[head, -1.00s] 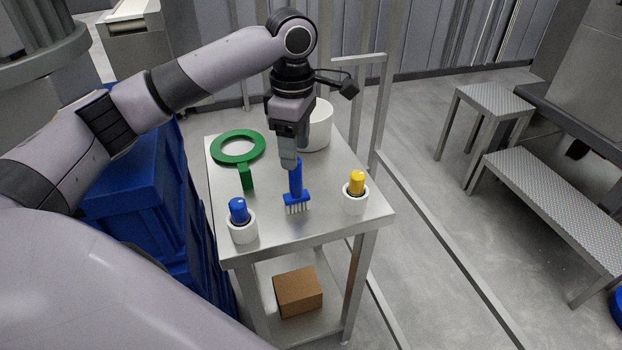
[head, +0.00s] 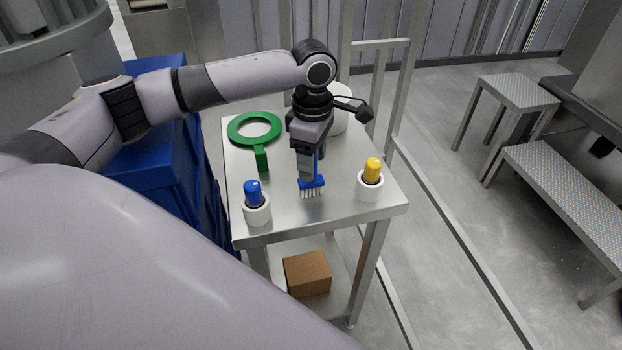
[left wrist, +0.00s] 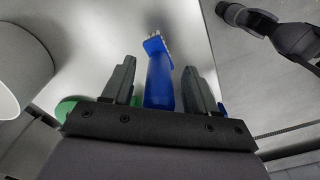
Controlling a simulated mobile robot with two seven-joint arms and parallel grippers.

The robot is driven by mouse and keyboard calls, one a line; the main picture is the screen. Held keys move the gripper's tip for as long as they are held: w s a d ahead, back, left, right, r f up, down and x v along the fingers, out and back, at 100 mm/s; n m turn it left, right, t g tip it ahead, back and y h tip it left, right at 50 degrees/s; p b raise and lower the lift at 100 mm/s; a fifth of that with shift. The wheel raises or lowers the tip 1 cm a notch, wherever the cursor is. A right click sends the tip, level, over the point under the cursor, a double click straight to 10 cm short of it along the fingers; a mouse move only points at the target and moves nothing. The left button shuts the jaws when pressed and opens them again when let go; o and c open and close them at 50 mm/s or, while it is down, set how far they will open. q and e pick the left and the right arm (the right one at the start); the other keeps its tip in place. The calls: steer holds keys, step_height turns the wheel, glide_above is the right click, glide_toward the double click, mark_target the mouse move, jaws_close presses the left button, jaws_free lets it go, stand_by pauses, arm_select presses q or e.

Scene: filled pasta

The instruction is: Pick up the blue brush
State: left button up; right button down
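The blue brush (head: 312,184) lies on the steel table (head: 290,212), its white bristles toward the table's front edge. My left gripper (head: 306,178) is low over the brush and hides most of its handle in the head view. In the left wrist view the blue brush (left wrist: 160,80) runs between the two fingers of my left gripper (left wrist: 153,82). The fingers are open, with a gap on each side of the handle. My right gripper is not in view.
A blue-capped item in a white cup (head: 257,212) stands left of the brush, a yellow-capped one in another white cup (head: 369,187) right of it. A green ring-shaped tool (head: 262,158) lies behind left. A white container (head: 340,118) stands behind my gripper.

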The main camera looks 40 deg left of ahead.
arm_select(q)
jaws_close()
